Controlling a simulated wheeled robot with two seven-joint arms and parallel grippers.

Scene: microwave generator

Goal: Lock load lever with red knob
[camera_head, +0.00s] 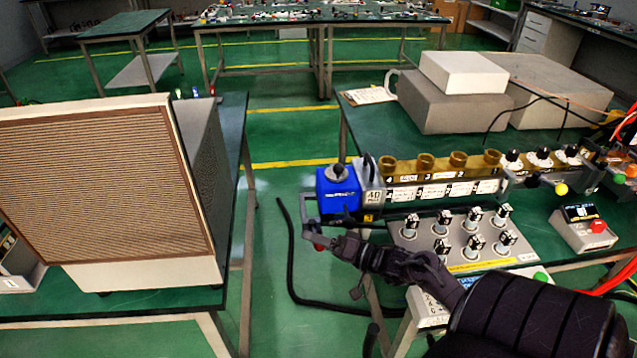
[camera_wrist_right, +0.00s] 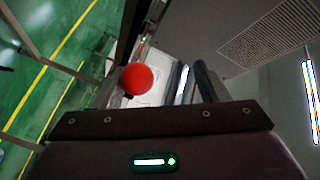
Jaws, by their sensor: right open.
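The red knob (camera_head: 319,247) shows as a small red spot at my right gripper's tip in the head view, below the blue unit (camera_head: 338,190) at the left end of the equipment row. In the right wrist view the red knob (camera_wrist_right: 137,79) is a round ball near the left finger. My right gripper (camera_head: 325,240) is open at the knob; I cannot tell whether a finger touches it. A grey lever frame (camera_head: 310,208) hangs at the blue unit's left side; its lower part is partly hidden by the gripper. My left gripper is not in view.
A panel of several small knobs (camera_head: 462,238) lies close beside my right forearm. A green bench (camera_head: 375,125) carries the equipment row and grey boxes (camera_head: 455,105). A large beige cabinet (camera_head: 100,185) stands on the left table. Open green floor (camera_head: 290,190) lies between the tables.

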